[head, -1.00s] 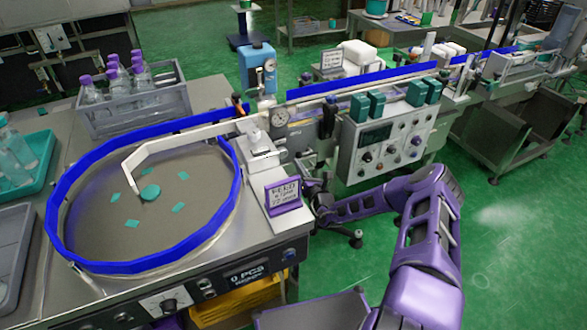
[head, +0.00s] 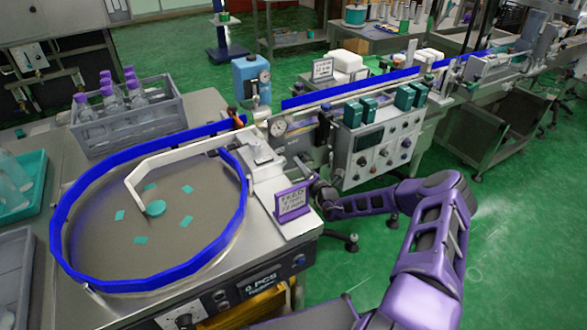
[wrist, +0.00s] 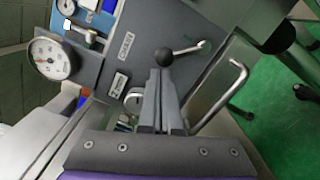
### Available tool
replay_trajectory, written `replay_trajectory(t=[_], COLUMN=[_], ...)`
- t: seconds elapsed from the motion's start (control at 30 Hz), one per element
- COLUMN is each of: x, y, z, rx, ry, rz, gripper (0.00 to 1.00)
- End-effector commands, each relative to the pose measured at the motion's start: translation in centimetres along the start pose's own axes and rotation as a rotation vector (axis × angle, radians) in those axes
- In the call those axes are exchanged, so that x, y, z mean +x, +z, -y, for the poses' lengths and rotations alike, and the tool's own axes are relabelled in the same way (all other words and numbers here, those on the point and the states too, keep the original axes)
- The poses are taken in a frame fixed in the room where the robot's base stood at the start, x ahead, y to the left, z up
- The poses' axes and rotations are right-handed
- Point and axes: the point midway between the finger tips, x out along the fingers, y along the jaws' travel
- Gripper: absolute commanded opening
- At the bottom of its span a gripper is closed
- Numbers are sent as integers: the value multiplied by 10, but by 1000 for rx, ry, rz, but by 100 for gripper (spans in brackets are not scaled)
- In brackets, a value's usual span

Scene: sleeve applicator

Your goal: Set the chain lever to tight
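The chain lever (wrist: 187,49), a thin metal rod with a black ball knob (wrist: 163,57), shows in the wrist view on a grey panel. A plate reading CHAIN (wrist: 122,48) is left of the knob. A second small plate (wrist: 113,85) sits below it, its text too small to read surely. My gripper (wrist: 160,74) points at the panel with its two fingers close together, and the knob shows just beyond the tips. I cannot tell whether they touch. In the head view my gripper (head: 318,190) is low beside the machine, and the lever cannot be made out.
A bent metal handle (wrist: 232,88) stands right of my fingers. A dial gauge (wrist: 50,60) is at left. In the head view, the blue-rimmed turntable (head: 85,185) and a purple-framed sign (head: 292,203) are left of my arm. A control box (head: 375,150) stands behind it. Green floor is open at right.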

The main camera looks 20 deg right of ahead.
Motion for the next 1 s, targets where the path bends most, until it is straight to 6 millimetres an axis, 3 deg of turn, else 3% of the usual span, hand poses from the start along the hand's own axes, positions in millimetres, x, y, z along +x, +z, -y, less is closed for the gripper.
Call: replay_trajectory(t=[0.6,1.0], x=[1,2], y=[32,39], z=[-12,-12], rx=[510,512], ry=[-26,-27], rz=[4,2], gripper=[0,0])
